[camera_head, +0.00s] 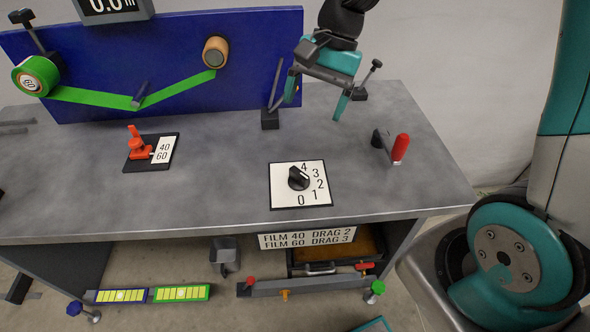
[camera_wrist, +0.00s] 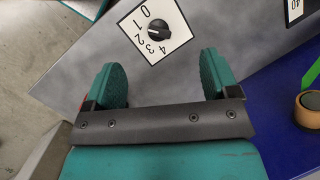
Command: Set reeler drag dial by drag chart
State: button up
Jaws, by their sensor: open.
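The drag dial (camera_head: 298,178) is a black knob on a white plate (camera_head: 283,199) marked 0 to 4, on the grey table. It also shows in the wrist view (camera_wrist: 159,32), upside down, beyond my fingertips. I cannot tell surely which number its pointer faces. The drag chart (camera_head: 307,238) on the table's front edge reads FILM 40 DRAG 2 and FILM 60 DRAG 3. The green film reel (camera_head: 34,76) at the left carries a round label that seems to read 60. My gripper (camera_head: 316,97) is open and empty, above the table behind the dial; its fingers (camera_wrist: 162,70) are apart.
A red lever (camera_head: 138,142) stands beside a 40/60 plate (camera_head: 163,149). A red-handled crank (camera_head: 400,148) is right of the dial. The blue back panel (camera_head: 150,50) carries green film to a tan roller (camera_head: 215,51). The table around the dial is clear.

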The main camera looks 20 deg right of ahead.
aim_at(300, 172)
jog(key=w+d+f+m, duration=0.4)
jog(key=m, duration=0.1)
jog(key=x, duration=1.1)
jog(key=p+x, duration=0.1)
jog(key=x, duration=0.5)
jog(key=shift+s+f, duration=0.15)
jog(key=shift+s, duration=0.15)
jog(key=shift+g, duration=0.3)
jog(key=c, duration=0.9)
